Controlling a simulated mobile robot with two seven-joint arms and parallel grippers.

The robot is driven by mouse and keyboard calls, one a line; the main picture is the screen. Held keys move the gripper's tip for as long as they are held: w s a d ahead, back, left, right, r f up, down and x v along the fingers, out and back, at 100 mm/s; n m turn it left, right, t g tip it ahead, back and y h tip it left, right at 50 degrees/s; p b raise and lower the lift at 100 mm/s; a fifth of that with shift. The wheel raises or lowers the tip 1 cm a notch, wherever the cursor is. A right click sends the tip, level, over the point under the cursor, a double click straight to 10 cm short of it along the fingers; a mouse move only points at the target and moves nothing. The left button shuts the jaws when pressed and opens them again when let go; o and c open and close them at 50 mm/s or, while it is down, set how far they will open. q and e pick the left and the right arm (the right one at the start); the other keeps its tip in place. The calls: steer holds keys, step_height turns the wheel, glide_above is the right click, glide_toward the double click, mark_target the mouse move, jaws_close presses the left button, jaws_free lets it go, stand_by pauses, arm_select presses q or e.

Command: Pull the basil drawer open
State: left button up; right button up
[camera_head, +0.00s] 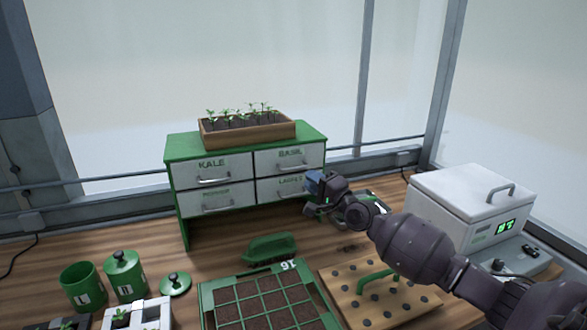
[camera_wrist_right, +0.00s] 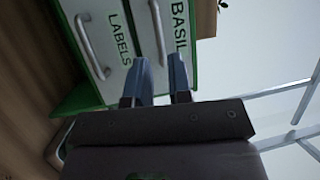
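The basil drawer (camera_head: 272,162) is the top right drawer of a green cabinet (camera_head: 180,148) and looks shut. Its grey bar handle (camera_head: 292,167) is on its white front. My right gripper (camera_head: 315,190) is just in front of the cabinet's right side, below and right of that handle. In the right wrist view the basil drawer's handle (camera_wrist_right: 159,32) lines up with the gap between the two fingers (camera_wrist_right: 160,75), which are apart and empty. I cannot tell the remaining distance in depth. My left gripper is not in view.
The labels drawer (camera_head: 268,189) is below, the kale drawer (camera_head: 200,167) to the left. A seedling planter (camera_head: 250,136) stands on the cabinet.

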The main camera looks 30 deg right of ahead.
mark_target(295, 168)
steer(key=x, duration=0.7)
steer(key=shift+w+b, duration=0.15)
steer(key=shift+b, duration=0.2)
jaws_close()
